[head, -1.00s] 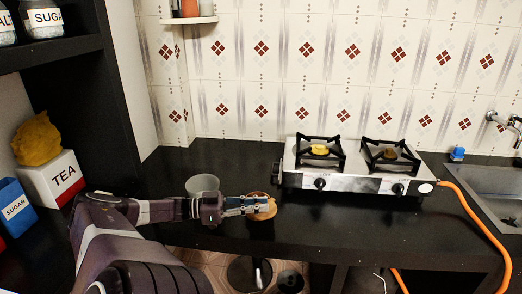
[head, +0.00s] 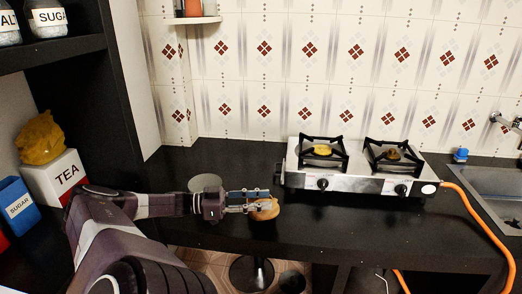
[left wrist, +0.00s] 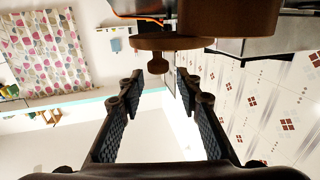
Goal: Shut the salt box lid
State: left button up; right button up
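The wooden salt box (head: 268,213) is at the front of the black counter, partly hidden behind my left gripper's fingers. In the left wrist view, which looks upside down, its brown body (left wrist: 232,20) shows at the top. The round lid (left wrist: 172,43) with its knob (left wrist: 158,63) shows beside the body, offset to the left in the picture. My left gripper (left wrist: 158,78) is open, and the knob appears between and just beyond its fingertips. In the head view, the left gripper (head: 262,201) reaches the box from the left. Whether a finger touches it I cannot tell. My right gripper is not in view.
A grey round container (head: 205,183) stands just behind my left wrist. A gas stove (head: 355,185) with an orange hose (head: 472,207) is to the right, before the sink (head: 490,185). A tea box (head: 55,178) and blue sugar box (head: 15,203) are at the left.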

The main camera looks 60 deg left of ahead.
pick_arm(q)
jog(key=shift+r, duration=4.1)
